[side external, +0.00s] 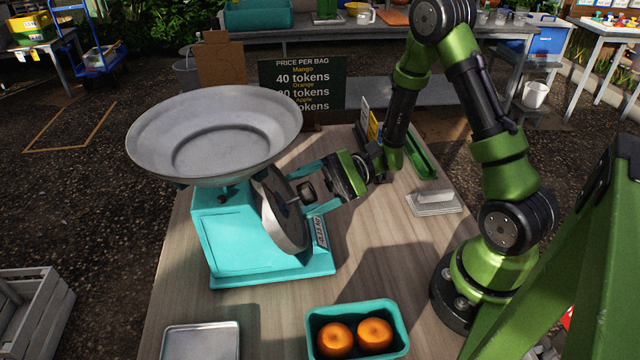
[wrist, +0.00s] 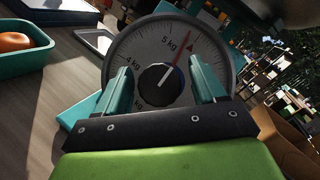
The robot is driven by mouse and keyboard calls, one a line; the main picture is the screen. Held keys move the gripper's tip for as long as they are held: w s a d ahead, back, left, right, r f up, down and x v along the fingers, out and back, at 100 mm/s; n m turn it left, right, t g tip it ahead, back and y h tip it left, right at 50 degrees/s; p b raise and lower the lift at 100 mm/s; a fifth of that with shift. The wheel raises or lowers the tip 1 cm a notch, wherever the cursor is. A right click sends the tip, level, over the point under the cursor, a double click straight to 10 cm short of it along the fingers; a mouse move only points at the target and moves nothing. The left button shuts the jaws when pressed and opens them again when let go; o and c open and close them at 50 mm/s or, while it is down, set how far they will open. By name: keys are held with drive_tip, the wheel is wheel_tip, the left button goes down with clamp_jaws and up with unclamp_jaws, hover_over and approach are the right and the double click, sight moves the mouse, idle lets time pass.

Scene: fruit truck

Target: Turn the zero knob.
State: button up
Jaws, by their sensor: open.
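The turquoise scale (side external: 240,235) stands on the wooden table with a wide, empty grey pan on top. Its round dial faces my gripper, and the dial face (wrist: 207,62) shows kg marks in the wrist view. The black zero knob (wrist: 158,85) sits at the dial's centre and also shows in the side view (side external: 307,192). A red pointer on the dial points up and to the right, near 5 kg. My gripper (wrist: 163,84) is open, with one teal finger on each side of the knob in the picture. I cannot tell whether the fingers touch it.
A teal crate (side external: 312,335) with two oranges stands at the table's front. A metal tray (side external: 200,342) lies left of it. A black price board (side external: 300,85) stands behind the scale. A small grey stand (side external: 434,205) and a green tray (side external: 421,160) lie to the right.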

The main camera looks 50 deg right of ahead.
drive_tip(key=shift+c, duration=0.3)
drive_tip(key=c, duration=0.9)
drive_tip(key=shift+c, duration=0.2)
drive_tip(key=shift+m, duration=0.4)
drive_tip(key=m+t, duration=0.4)
drive_tip(key=m, duration=0.1)
drive_tip(key=shift+m, duration=0.4)
drive_tip(key=shift+m+t+h, duration=0.55)
drive_tip(key=shift+m+t, duration=0.3)
drive_tip(key=shift+m, duration=0.55)
drive_tip(key=shift+m+t+h, duration=0.55)
drive_tip(key=shift+m+t, duration=0.3)
drive_tip(key=shift+m, duration=0.85)
drive_tip(key=shift+r, duration=0.1)
drive_tip(key=o, duration=1)
